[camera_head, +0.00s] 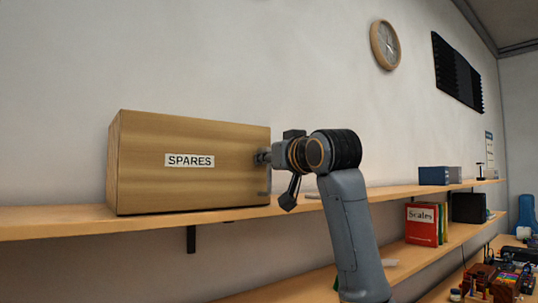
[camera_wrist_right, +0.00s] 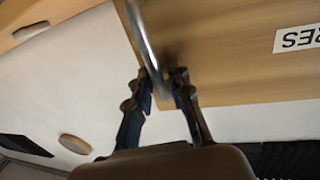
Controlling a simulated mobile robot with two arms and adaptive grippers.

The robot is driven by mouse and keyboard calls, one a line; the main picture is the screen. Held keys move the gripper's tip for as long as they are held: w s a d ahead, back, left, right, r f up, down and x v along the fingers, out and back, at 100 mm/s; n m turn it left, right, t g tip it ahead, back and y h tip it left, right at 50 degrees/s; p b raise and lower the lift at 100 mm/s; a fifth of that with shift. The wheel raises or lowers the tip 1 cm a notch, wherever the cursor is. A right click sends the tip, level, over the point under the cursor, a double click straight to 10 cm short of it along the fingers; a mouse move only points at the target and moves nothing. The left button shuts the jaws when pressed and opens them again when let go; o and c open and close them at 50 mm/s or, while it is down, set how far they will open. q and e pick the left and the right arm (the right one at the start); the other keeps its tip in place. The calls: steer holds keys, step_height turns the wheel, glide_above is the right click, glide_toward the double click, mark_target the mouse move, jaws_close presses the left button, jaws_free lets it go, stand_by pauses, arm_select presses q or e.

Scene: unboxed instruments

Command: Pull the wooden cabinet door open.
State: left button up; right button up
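The wooden cabinet (camera_head: 145,160) stands on the upper shelf, and its front door with a SPARES label (camera_head: 189,160) looks flush with the box. A metal bar handle (camera_head: 264,180) runs upright near the door's right edge. My right gripper (camera_head: 262,158) is at the handle's upper part in the head view. In the right wrist view, the fingers (camera_wrist_right: 163,84) of my right gripper are close on both sides of the handle (camera_wrist_right: 146,40), beside the door panel (camera_wrist_right: 215,45). The fingers hide part of the bar. My left gripper is out of view.
The wooden upper shelf (camera_head: 60,222) runs along the wall. Farther right are a blue-grey box (camera_head: 434,176), a red book (camera_head: 421,224) on the lower shelf, and a cluttered bench (camera_head: 500,278). The space in front of the door's left part looks clear.

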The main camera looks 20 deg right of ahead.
steer(key=shift+c, duration=0.2)
steer(key=shift+s, duration=0.1)
jaws_close()
steer(key=shift+s, duration=0.1)
